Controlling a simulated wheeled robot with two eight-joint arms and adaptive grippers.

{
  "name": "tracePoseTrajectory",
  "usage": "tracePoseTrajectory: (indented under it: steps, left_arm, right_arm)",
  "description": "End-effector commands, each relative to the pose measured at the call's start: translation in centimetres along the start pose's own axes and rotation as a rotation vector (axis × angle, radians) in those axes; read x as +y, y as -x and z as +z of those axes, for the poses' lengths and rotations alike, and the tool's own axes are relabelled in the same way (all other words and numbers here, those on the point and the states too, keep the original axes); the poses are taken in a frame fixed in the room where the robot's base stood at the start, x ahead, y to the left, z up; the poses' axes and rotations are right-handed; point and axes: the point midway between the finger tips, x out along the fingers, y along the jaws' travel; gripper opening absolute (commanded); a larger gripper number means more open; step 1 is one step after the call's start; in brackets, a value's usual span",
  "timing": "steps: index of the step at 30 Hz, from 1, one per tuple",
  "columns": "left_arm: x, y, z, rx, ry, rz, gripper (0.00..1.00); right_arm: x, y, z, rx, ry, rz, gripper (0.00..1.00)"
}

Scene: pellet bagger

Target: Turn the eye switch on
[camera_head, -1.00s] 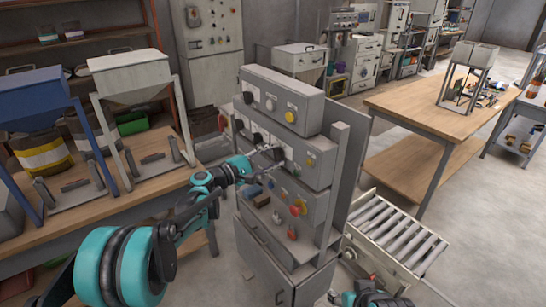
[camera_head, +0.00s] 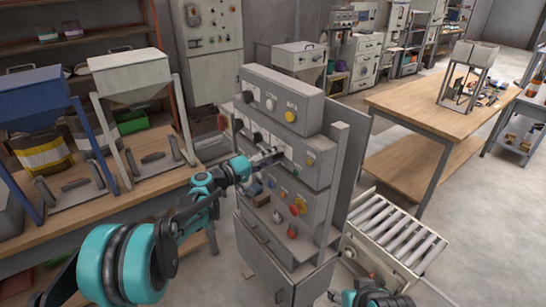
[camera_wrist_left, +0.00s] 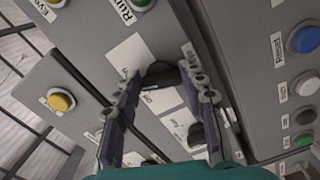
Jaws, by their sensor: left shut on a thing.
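The grey control cabinet (camera_head: 290,170) stands in the middle of the head view, with knobs and buttons on stacked boxes. My left gripper (camera_head: 274,157) reaches its middle box from the left. In the left wrist view the fingers of my left gripper (camera_wrist_left: 163,108) stand on either side of a black rotary knob (camera_wrist_left: 160,75) and are shut on it. A second black knob (camera_wrist_left: 197,135) is lower right. My right gripper is barely visible at the bottom edge.
A yellow button (camera_wrist_left: 61,101) and a blue Reset button (camera_wrist_left: 303,39) flank the knob in the wrist view. A roller conveyor (camera_head: 395,232) stands right of the cabinet. A wooden table (camera_head: 440,105) is farther right. A bench with hoppers (camera_head: 130,75) is at the left.

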Motion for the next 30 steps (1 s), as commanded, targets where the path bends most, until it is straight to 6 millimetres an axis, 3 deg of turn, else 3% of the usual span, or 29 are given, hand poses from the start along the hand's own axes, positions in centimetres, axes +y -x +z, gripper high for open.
tracePoseTrajectory:
  steps: [11,28,29,30]
  left_arm:
    - [-0.19,0.00,0.13,-0.003,-0.170,-0.002,0.12]
    - [-0.23,0.00,0.16,-0.004,-0.199,-0.002,0.12]
    - [-0.23,0.00,0.15,-0.004,-0.199,-0.002,0.49]
    - [-0.22,-0.01,0.14,-0.004,-0.199,-0.002,0.59]
  right_arm:
    - [0.00,0.03,-0.02,0.000,0.000,0.000,0.50]
    - [0.00,0.03,-0.02,0.000,0.000,0.000,0.50]
    - [0.00,0.03,-0.02,0.000,0.000,0.000,0.50]
    - [0.00,0.03,-0.02,0.000,0.000,0.000,0.50]
